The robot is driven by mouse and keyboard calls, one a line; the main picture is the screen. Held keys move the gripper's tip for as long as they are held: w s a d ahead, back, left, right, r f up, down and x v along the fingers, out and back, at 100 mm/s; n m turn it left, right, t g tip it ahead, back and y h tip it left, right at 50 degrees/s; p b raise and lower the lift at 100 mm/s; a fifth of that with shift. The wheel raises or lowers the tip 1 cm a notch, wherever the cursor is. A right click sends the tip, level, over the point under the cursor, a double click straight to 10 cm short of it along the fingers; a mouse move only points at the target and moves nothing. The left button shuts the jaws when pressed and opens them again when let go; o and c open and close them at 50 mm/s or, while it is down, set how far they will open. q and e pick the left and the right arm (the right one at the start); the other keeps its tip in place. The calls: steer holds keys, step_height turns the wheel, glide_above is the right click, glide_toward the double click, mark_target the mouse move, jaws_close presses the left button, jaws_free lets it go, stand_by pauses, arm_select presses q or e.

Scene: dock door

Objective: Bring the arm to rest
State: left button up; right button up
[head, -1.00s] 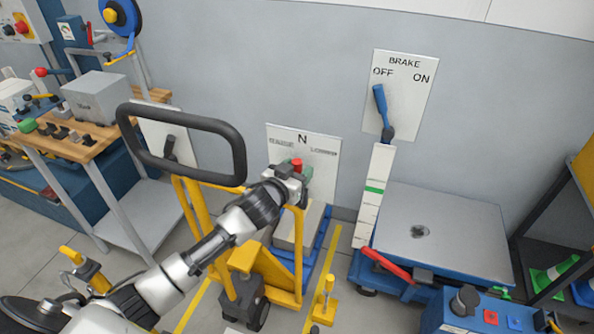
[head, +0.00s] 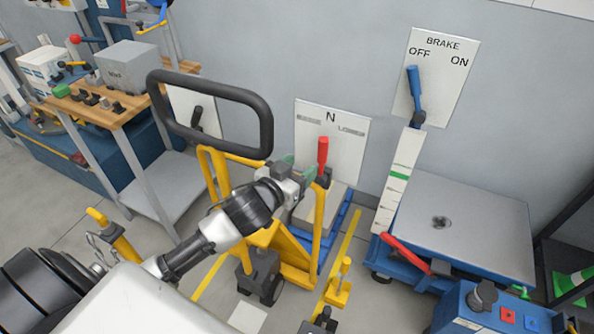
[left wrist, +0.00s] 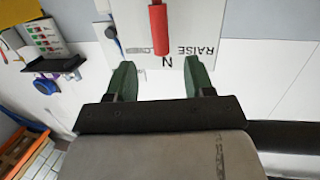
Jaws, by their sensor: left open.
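My left arm reaches up from the lower left in the head view. Its gripper (head: 300,172) is beside the red-handled lever (head: 323,153) on the yellow pallet jack, to the left of it and apart from it. In the left wrist view the two green fingers (left wrist: 156,80) stand wide apart with nothing between them. The red lever handle (left wrist: 158,28) shows beyond the fingertips there, in front of the white N plate (left wrist: 185,22). In the head view the lever stands upright under the N of the plate (head: 345,135). My right gripper is not seen.
The black loop handle (head: 262,105) of the pallet jack rises just above and left of my gripper. A blue brake lever (head: 414,90) points to OFF. A grey lift table (head: 470,220) stands at right, a wooden workbench (head: 130,100) at left.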

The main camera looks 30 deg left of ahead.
arm_select(q)
steer(key=shift+s, duration=0.25)
stand_by(0.3)
steer(key=s+a+f+g+y, duration=0.1)
steer(key=a+f+g, duration=0.1)
steer(key=f, duration=0.8)
steer(key=s+a+f+g+y, duration=0.1)
steer(key=a+f+g, duration=0.1)
steer(key=f, duration=0.7)
steer(key=s+f+g, duration=0.2)
steer(key=s+f, duration=0.2)
steer(key=f, duration=0.4)
steer(key=s+f+g, duration=0.2)
steer(key=s+f, duration=0.3)
steer(key=f, duration=0.3)
steer(key=s+d+f+g, duration=0.1)
steer(key=s+f+g, duration=0.1)
steer(key=s+f, duration=0.4)
steer(key=s+d+f+g, duration=0.2)
steer(key=s+f, duration=0.4)
steer(key=s, duration=0.9)
steer(key=s+d+f+g, duration=0.2)
steer(key=s+f, duration=0.4)
steer(key=s, duration=0.5)
steer(key=shift+d+f+m+g, duration=0.15)
steer(key=shift+f+m+g, duration=0.25)
steer(key=shift+g, duration=0.2)
